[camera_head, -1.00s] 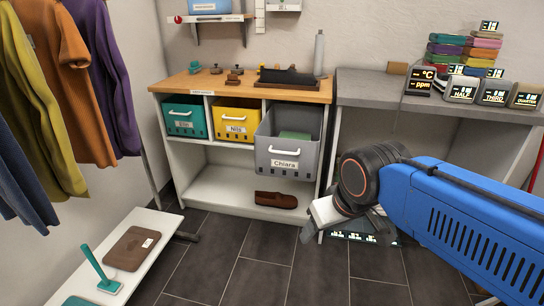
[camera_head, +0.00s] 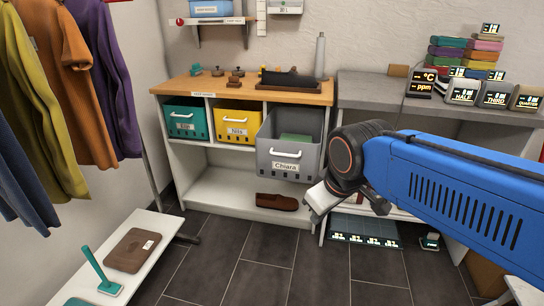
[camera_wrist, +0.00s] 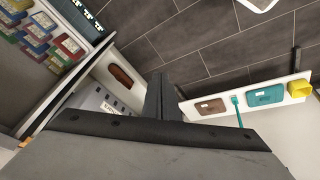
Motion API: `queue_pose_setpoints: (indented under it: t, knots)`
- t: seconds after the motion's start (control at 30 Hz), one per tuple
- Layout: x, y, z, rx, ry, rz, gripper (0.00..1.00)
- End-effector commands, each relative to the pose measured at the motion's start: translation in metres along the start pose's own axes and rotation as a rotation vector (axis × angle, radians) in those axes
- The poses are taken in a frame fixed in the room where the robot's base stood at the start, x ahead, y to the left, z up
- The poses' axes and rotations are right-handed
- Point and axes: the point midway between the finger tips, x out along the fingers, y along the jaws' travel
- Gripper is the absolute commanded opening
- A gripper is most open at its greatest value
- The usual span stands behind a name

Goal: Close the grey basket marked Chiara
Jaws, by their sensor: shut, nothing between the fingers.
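The grey basket marked Chiara (camera_head: 289,164) hangs at the right end of the wooden-topped shelf unit. It juts out in front of its neighbours, so it is pulled open, with something green inside. Its white handle and name label face me. My gripper (camera_head: 314,217) is shut and empty, low and to the right of the basket, apart from it. In the wrist view my shut fingers (camera_wrist: 162,95) point out over the floor, and the basket's labelled front (camera_wrist: 97,102) shows to their left, partly hidden by my gripper.
The teal basket (camera_head: 186,126) and yellow Nils basket (camera_head: 237,130) sit in the unit to the left. A brown shoe (camera_head: 277,202) lies on the lower shelf. A grey table (camera_head: 380,90) stands right. A white bench (camera_head: 150,245) is front left. Dark floor between is clear.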

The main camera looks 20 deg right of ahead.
Motion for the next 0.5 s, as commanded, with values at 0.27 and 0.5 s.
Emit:
queue_pose_setpoints:
  t: [0.27, 0.5]
  knots:
    - [0.002, 0.026, -0.085, -0.556, -0.050, 0.022, 0.00]
    - [0.016, 0.045, -0.157, -1.038, -0.099, 0.024, 0.00]
